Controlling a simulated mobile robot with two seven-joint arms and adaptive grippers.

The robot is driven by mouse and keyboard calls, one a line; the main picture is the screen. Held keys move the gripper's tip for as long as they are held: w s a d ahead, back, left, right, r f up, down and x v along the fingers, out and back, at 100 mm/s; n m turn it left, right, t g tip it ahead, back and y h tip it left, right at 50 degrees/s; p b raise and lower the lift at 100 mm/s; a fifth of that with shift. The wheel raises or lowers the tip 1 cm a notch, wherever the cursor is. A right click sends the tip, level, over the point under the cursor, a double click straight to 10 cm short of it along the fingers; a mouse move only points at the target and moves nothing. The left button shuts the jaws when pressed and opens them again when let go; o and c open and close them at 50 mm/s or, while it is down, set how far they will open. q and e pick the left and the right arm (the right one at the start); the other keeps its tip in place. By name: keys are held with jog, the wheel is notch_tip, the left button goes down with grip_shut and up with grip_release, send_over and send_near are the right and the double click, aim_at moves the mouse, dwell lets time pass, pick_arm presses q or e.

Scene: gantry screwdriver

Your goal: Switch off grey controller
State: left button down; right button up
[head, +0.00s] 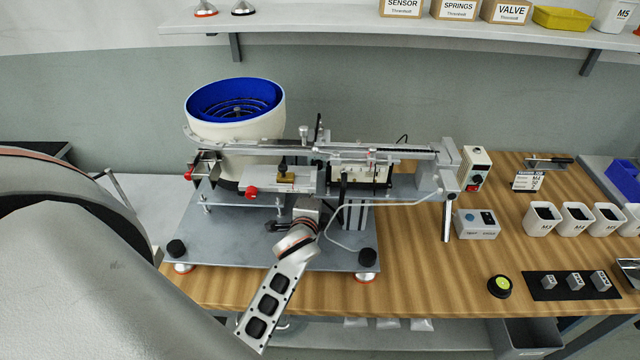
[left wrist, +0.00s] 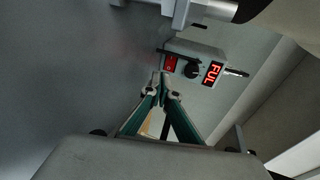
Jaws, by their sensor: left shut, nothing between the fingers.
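The grey controller (left wrist: 207,52) shows in the upper middle of the left wrist view. It has a red rocker switch (left wrist: 170,64), a black knob (left wrist: 192,71) and a lit red display (left wrist: 213,73) whose text looks like "FUL". My left gripper (left wrist: 161,82) is shut and empty, with its fingertips close to the switch end of the controller. I cannot tell whether they touch it. In the head view my left wrist (head: 296,242) is low over the machine's front, and I cannot make out the controller clearly there. My right gripper is not in view.
The machine's base plate (head: 240,236) carries a blue-lined bowl (head: 236,101) and a long rail. A white switch box (head: 475,168) and a grey button box (head: 478,223) stand to the right.

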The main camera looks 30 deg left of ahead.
pick_arm(q)
jog(key=shift+r+x, duration=0.2)
jog(key=shift+x, duration=0.65)
jog(key=shift+r+x, duration=0.15)
jog(key=shift+x, duration=0.7)
jog(key=shift+r+x, duration=0.2)
jog(key=shift+x, duration=0.65)
jog(key=shift+w+a, duration=0.15)
jog(key=shift+w, duration=0.1)
